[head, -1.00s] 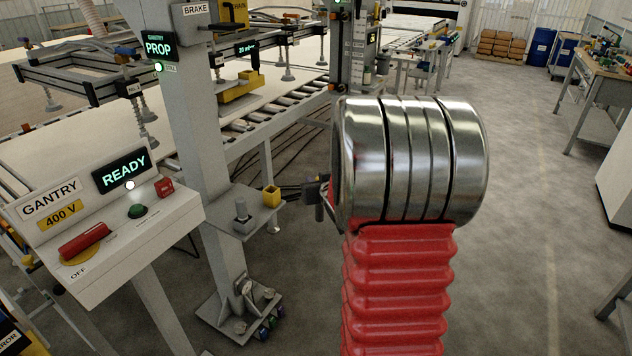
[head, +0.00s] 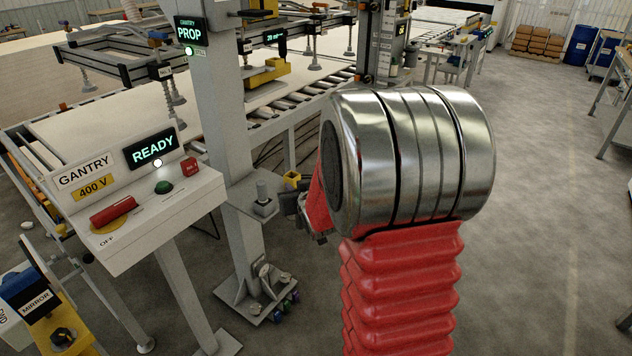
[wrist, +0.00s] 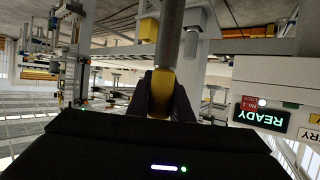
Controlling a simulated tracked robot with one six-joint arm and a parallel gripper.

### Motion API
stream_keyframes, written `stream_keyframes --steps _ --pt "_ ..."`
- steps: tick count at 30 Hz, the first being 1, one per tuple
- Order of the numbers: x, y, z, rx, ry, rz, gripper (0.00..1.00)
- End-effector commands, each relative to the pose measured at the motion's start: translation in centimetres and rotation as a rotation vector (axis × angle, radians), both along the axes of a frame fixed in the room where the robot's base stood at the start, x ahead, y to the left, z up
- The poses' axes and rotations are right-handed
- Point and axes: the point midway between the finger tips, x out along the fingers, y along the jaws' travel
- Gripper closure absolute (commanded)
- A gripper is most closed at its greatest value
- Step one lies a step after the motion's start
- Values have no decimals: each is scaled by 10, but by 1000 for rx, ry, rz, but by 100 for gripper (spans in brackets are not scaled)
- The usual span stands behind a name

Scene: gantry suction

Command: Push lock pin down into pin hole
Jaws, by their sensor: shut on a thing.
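My gripper (head: 306,217) shows small and dark at the left of my red arm in the head view, partly hidden by it. In the wrist view my dark gripper fingers (wrist: 163,96) are shut on the yellow part of the lock pin (wrist: 170,30), whose grey shaft runs out of the top of the picture. Its far end is hidden. The gripper is just right of the block. I cannot make out the pin hole.
The control console (head: 150,215) with its READY display stands left of the post (head: 225,130). The conveyor (head: 300,105) and suction frame lie behind. A blue and yellow MIRROR device (head: 45,300) stands at the lower left.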

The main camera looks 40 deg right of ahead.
Motion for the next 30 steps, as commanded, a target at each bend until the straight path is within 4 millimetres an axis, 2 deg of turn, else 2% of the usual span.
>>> stream_keyframes --steps 1,12,18,23,30 --pt "5 20 -1 -1 -1 26 100" --pt "19 153 -16 -3 4 191 100" --pt "19 214 -20 -6 4 276 100" --pt "17 237 -21 -6 4 310 100" --pt "17 240 -21 -7 4 314 100"
